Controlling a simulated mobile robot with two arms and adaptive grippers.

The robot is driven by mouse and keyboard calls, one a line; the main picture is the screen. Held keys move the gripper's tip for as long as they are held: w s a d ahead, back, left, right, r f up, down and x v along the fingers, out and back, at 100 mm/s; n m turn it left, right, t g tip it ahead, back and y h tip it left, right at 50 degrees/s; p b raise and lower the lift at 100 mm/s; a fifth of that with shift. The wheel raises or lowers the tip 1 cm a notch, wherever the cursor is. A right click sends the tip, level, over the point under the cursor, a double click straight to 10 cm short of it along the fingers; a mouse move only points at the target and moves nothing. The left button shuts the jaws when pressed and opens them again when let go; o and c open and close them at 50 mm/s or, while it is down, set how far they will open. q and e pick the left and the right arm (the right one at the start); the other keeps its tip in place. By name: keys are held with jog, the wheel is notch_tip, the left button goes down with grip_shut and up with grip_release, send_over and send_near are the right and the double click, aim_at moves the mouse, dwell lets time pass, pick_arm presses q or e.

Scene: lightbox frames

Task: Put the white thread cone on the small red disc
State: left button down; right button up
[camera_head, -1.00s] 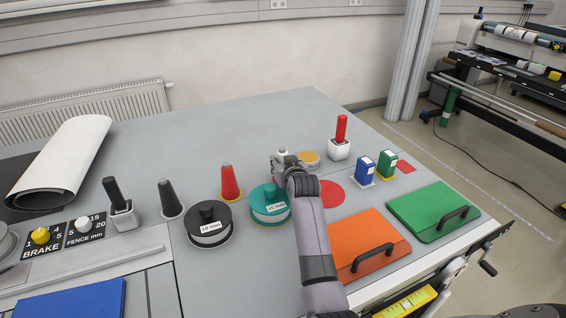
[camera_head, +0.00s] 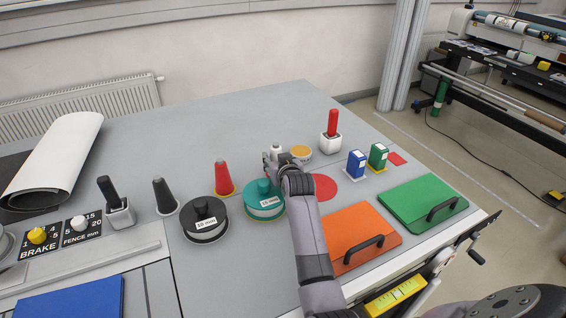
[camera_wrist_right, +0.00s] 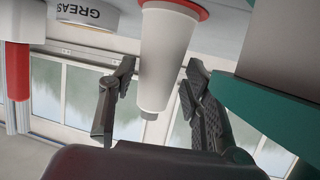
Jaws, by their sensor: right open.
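The white thread cone (camera_wrist_right: 167,60) shows in the wrist view, which looks upside down. Its wide end is at the top, against a red disc (camera_wrist_right: 188,6), so it appears to stand upright on it. My right gripper (camera_wrist_right: 160,68) is open, with one finger on each side of the cone and visible gaps. In the head view my right gripper (camera_head: 278,163) is behind the teal can, and it and the wrist mostly hide the cone and its disc. My left gripper is not in view.
The teal 15 mm can (camera_head: 265,203) stands close beside my right gripper. A yellow-topped tin (camera_head: 301,152) is just to its right, and a larger red disc (camera_head: 325,187) lies flat. A red cone (camera_head: 222,176) stands left. The back of the table is clear.

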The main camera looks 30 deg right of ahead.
jog(key=p+v, duration=0.8)
jog(key=v, duration=0.2)
